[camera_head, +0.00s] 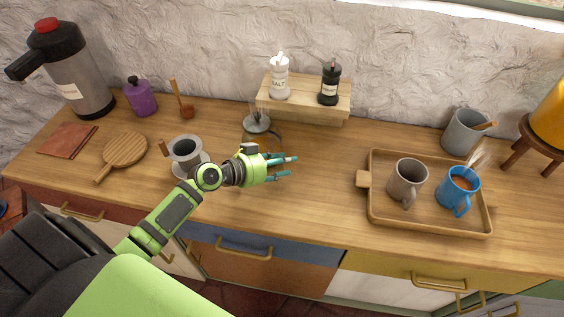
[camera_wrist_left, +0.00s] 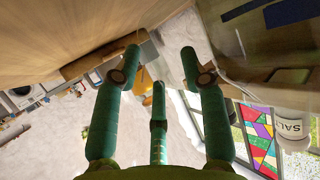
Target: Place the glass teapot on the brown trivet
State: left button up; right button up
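The glass teapot (camera_head: 270,132), with brownish liquid in it, stands on the counter behind my left gripper. Its lower part is partly hidden by my wrist and hand. A flat reddish-brown square (camera_head: 68,140), which looks like the brown trivet, lies bare at the far left of the counter. My left gripper (camera_head: 290,166) is in front of the teapot and points right. In the left wrist view its fingers (camera_wrist_left: 160,85) are spread with nothing between them. It looks apart from the teapot. My right gripper is not in view.
A round wooden board (camera_head: 125,149) and a grey dripper cup on a saucer (camera_head: 184,150) stand between trivet and teapot. Behind are a purple canister (camera_head: 141,97) and a shaker shelf (camera_head: 305,108). A mug tray (camera_head: 430,224) is at right.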

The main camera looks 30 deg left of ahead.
pick_arm(q)
jog(key=shift+r, duration=0.2)
jog(key=b+v, duration=0.3)
jog(key=v, duration=0.9)
jog(key=shift+f, duration=0.15)
